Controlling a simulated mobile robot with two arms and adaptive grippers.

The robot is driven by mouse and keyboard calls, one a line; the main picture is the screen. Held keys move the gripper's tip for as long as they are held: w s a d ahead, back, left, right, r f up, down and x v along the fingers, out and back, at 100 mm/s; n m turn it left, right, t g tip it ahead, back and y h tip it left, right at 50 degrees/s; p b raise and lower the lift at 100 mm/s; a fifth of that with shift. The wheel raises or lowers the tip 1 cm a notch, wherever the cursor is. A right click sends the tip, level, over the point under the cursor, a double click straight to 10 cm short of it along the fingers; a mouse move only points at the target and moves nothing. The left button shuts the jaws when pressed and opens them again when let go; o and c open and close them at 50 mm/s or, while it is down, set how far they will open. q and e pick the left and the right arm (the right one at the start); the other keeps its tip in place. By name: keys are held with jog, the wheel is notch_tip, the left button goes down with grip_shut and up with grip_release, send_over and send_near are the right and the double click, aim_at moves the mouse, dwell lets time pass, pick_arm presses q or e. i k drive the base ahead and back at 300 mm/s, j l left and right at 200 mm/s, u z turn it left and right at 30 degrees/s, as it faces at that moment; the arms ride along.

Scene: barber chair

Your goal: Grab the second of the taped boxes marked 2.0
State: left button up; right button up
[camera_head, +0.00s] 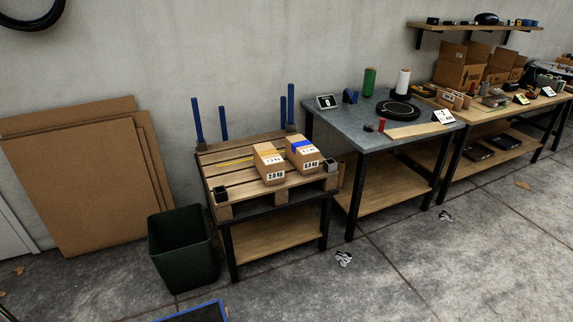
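Two taped cardboard boxes lie side by side on a wooden pallet (232,172) on a low table. The left box (268,161) has yellowish tape, and its front label reads 2.0 KG. The right box (301,153) has blue tape; its front label is too small to read surely. I see only one box clearly marked 2.0. Neither of my grippers is in view, and nothing is touching the boxes.
Blue posts (197,120) rise around the pallet. A dark green bin (182,250) stands left of the low table. A grey-topped workbench (350,122) with spools is on its right. Cardboard sheets (85,180) lean on the wall. Crumpled litter (344,259) lies on open floor in front.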

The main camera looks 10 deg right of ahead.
aim_at(270, 166)
jog(key=i+l, duration=0.15)
jog(key=l, duration=0.25)
jog(key=i+l+u, duration=0.15)
jog(key=l, duration=0.25)
jog(key=i+l, duration=0.1)
jog(key=l, duration=0.3)
jog(key=i+l+u, duration=0.15)
jog(key=l, duration=0.25)
jog(key=i+l, duration=0.1)
jog(key=l, duration=0.3)
jog(key=i+l+u, duration=0.1)
jog(key=l, duration=0.35)
